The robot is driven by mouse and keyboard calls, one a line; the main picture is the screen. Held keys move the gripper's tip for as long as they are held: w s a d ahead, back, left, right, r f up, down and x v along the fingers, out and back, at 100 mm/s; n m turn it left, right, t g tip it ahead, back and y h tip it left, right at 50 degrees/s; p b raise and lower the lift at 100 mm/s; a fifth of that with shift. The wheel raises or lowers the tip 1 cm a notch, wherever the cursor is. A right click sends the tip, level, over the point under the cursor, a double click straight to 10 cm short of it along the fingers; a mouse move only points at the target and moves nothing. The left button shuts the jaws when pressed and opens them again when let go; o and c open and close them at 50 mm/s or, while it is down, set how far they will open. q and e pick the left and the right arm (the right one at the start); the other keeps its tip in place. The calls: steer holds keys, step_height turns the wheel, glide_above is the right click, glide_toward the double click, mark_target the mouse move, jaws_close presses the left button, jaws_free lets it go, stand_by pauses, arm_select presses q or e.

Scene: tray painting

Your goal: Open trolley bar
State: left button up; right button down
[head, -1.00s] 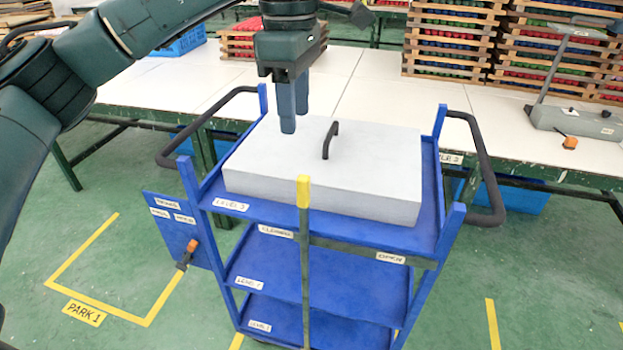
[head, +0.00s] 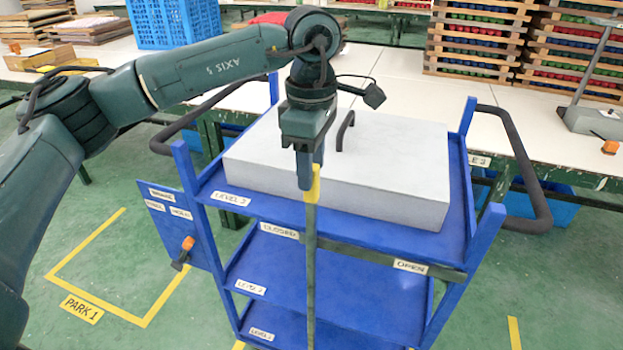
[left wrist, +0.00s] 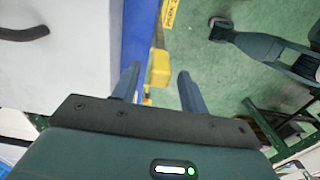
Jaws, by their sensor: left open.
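The trolley bar (head: 311,265) is a thin grey upright with a yellow top end (head: 313,187). It stands at the front of the blue trolley (head: 232,201), just right of the CLOSED label (head: 279,230). The OPEN label (head: 410,266) is farther right on the dark crossbar. My left gripper (head: 305,180) points down at the yellow end and is open. In the left wrist view the yellow end (left wrist: 160,68) appears between the two spread fingers (left wrist: 157,80), with gaps visible on both sides. My right gripper is out of view.
A grey slab (head: 300,190) with a black handle (head: 344,130) lies on the trolley's top level. Black side handles (head: 525,180) stick out from the trolley. A white worktable (head: 400,75) with stacked crates stands behind. Green floor is free at front left.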

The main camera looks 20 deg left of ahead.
arm_select(q)
steer(key=shift+f, duration=1.65)
jaws_close()
